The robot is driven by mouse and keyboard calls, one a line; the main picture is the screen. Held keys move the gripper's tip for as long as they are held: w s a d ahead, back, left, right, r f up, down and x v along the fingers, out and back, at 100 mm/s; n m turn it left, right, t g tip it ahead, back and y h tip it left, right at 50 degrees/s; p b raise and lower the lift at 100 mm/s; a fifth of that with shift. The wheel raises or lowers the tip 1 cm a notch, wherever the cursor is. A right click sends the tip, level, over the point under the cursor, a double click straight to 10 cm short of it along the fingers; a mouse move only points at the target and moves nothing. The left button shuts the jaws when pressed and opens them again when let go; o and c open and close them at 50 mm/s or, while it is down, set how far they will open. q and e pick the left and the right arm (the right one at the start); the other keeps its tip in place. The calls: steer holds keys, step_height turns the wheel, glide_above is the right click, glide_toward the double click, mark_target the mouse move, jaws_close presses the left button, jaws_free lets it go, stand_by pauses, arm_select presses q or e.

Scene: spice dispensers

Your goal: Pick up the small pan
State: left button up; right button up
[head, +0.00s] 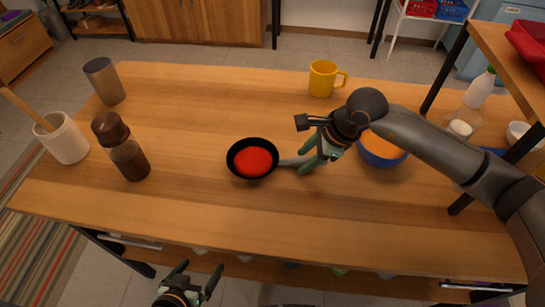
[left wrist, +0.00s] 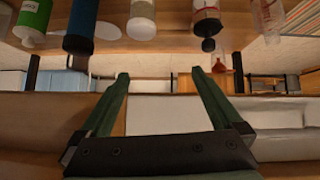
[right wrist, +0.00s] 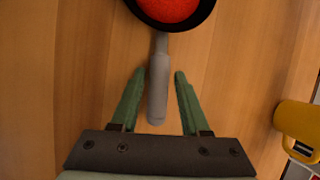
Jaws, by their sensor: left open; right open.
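The small pan (head: 237,164) is black with a grey handle and holds something red. It sits on the wooden table, its handle pointing right in the head view. In the right wrist view the pan (right wrist: 137,8) is at the top and its grey handle (right wrist: 158,85) runs down between the fingers. My right gripper (head: 308,158) is open around the handle's end; its green fingers (right wrist: 160,75) stand on either side, apart from it. My left gripper (head: 196,275) is open and empty in front of the table, below its top. Its open fingers also show in the left wrist view (left wrist: 160,75).
A blue bowl (head: 384,160) with orange contents stands just right of my right gripper. A yellow mug (head: 322,80) is behind. A brown-lidded jar (head: 127,159), a metal cup (head: 104,83) and a white crock (head: 64,143) stand left.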

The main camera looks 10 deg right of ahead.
steer(key=shift+s, duration=0.1)
jaws_close()
steer(key=shift+r, duration=0.1)
stand_by(1.1)
